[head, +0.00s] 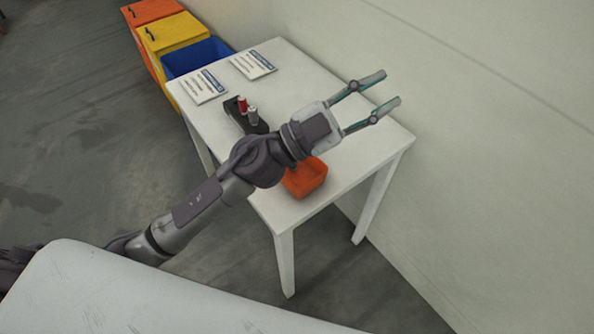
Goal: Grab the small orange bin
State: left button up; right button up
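The small orange bin (306,179) sits on the white table (352,174) near its front edge. Part of it is hidden behind my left arm's wrist. My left gripper (390,88) is over the right part of the table, beyond the bin, pointing up and right in the head view. Its two fingers are spread apart with nothing between them. It is not touching the bin. My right gripper does not show.
A dark holder (246,122) with a red and a grey cylinder stands left of my wrist. Two printed sheets (252,64) lie farther back. Orange (150,11), yellow (172,34) and blue (199,57) bins stand behind the table. A wall (480,100) runs along the right.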

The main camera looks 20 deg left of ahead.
aim_at(297, 170)
pick_arm(q)
jog(key=s+d+f+m+g+y, duration=0.3)
jog(key=s+f+m+g+y, duration=0.25)
jog(key=f+m+g, duration=0.65)
jog(key=w+a+f+n+y, duration=0.2)
jog(key=a+y, duration=0.3)
jog(key=a, duration=0.2)
jog(key=w+a+f+n+y, duration=0.2)
jog(key=w+a+y, duration=0.15)
jog(key=a, duration=0.35)
jog(key=w+a+f+n+y, duration=0.2)
jog(key=a+y, duration=0.3)
jog(key=a, duration=0.2)
notch_tip(297, 170, down, 8)
jog(key=shift+w+d+r+p, duration=0.1)
jog(key=shift+d+r+p, duration=0.05)
jog(key=shift+p, duration=0.4)
jog(key=f, duration=0.1)
jog(key=f+p, duration=0.1)
jog(key=f, duration=0.2)
jog(key=shift+w+f, duration=0.15)
jog(key=shift+w, duration=0.2)
jog(key=shift+f, duration=0.4)
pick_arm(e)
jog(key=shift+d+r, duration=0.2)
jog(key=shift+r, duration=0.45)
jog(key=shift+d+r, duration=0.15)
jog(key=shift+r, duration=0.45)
